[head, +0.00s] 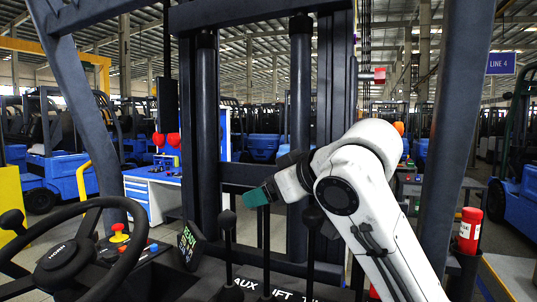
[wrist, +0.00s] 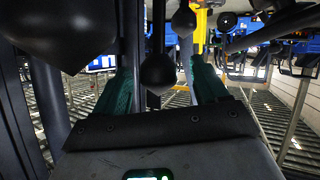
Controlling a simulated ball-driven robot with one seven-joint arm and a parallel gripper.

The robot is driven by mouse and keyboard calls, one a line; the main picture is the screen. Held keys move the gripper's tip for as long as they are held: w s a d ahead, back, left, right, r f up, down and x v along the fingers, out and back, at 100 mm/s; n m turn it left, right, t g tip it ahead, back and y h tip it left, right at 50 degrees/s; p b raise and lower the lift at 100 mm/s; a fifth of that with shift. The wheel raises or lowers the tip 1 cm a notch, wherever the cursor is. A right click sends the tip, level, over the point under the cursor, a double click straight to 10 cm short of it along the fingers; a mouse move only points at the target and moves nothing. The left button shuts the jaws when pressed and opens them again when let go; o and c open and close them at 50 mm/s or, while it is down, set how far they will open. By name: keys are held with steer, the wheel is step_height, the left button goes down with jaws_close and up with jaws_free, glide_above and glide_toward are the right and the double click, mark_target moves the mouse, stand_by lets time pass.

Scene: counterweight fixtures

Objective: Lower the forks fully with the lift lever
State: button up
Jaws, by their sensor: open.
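The lift lever is the middle of three dark levers. Its shaft (head: 266,250) rises behind the "LIFT" label in the head view, and its top there is hidden by my gripper (head: 258,196). In the wrist view, which looks upside down, its round black knob (wrist: 157,73) shows between the teal fingers of my gripper (wrist: 162,88). The fingers are open, with gaps on both sides of the knob; I cannot tell how deep it sits between them. The forks are not visible. The dark mast (head: 206,130) stands ahead.
The AUX lever knob (head: 227,220) stands left of the lift lever and the tilt lever knob (head: 313,215) right. A steering wheel (head: 75,250) is at lower left, near a red-topped button (head: 119,230). A blue workbench (head: 155,190) and parked forklifts stand beyond.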

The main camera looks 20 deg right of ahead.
steer(key=p+v, duration=0.4)
steer(key=v, duration=0.6)
stand_by(0.8)
